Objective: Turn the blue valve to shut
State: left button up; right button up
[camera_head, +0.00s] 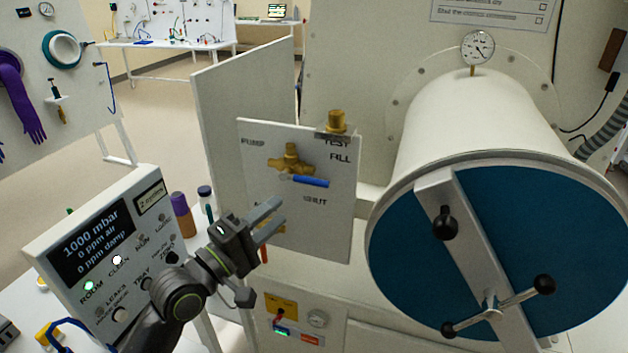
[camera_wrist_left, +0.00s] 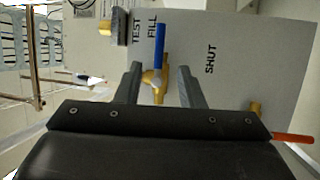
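The blue valve handle (camera_head: 310,181) sits on a brass valve (camera_head: 290,160) on a pale upright panel (camera_head: 335,228). It points right, close to the FILL label, with SHUT lettered below it. In the left wrist view the blue handle (camera_wrist_left: 160,52) points up beside FILL, and SHUT is to its right. My left gripper (camera_head: 275,217) is open and empty, lower left of the valve in the head view. In the wrist view its fingers (camera_wrist_left: 159,82) frame the brass hub, but no contact shows. My right gripper is not in view.
A large white chamber (camera_head: 455,120) with a blue round door (camera_head: 400,235) and a crossbar stands at right. A control box (camera_head: 95,240) reading 1000 mbar is at left. An orange-red handle (camera_head: 264,254) shows below the panel. A brass fitting (camera_head: 337,121) tops it.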

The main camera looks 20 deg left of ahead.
aim_at(312, 179)
pick_arm(q)
jog(key=p+x, duration=0.2)
jog(key=x, duration=0.9)
jog(key=shift+c, duration=0.4)
grip_shut()
